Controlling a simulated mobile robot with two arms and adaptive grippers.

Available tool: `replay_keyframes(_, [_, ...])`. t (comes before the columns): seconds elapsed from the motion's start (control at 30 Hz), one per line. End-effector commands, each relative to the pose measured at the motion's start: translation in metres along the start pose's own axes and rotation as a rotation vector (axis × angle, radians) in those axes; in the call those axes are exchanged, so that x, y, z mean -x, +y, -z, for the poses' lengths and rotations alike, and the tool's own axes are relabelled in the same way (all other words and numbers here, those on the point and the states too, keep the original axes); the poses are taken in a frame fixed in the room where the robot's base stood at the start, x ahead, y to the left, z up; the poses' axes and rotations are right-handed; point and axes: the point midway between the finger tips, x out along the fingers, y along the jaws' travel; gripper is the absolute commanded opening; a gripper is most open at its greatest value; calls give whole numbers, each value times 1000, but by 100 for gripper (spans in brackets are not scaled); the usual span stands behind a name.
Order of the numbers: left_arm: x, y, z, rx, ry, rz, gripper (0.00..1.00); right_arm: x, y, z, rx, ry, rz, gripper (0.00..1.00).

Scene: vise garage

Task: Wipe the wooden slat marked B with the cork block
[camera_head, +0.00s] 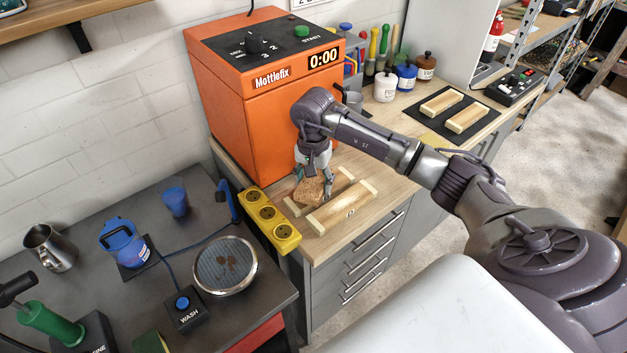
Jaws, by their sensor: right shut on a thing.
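My right gripper (313,183) points down in front of the orange machine and is shut on the cork block (309,192), a brown speckled piece. Two pale wooden slats with end pieces lie side by side on the wooden worktop below. The front slat (338,210) has a small round mark on its front, too small to read. The cork block is at the left part of the rear slat (345,186) and hides some of it. I cannot tell whether it touches the wood. My left gripper is not in view.
The orange Mottlefix machine (233,108) stands close behind. A yellow socket strip (268,217) lies left of the slats. Two more slats (466,117) lie on a dark mat at the right, near several jars (405,76). A lower dark table (110,290) is at the left.

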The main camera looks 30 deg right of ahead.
Motion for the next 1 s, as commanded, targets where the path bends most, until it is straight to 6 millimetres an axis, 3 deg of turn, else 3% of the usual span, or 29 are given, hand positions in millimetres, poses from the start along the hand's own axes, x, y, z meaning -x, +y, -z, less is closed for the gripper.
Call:
replay_keyframes(0.67, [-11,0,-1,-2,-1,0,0,-11,1,1,-1,0,0,36])
replay_keyframes(1.0, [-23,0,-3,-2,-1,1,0,-12,14,22,-2,2,-2,36])
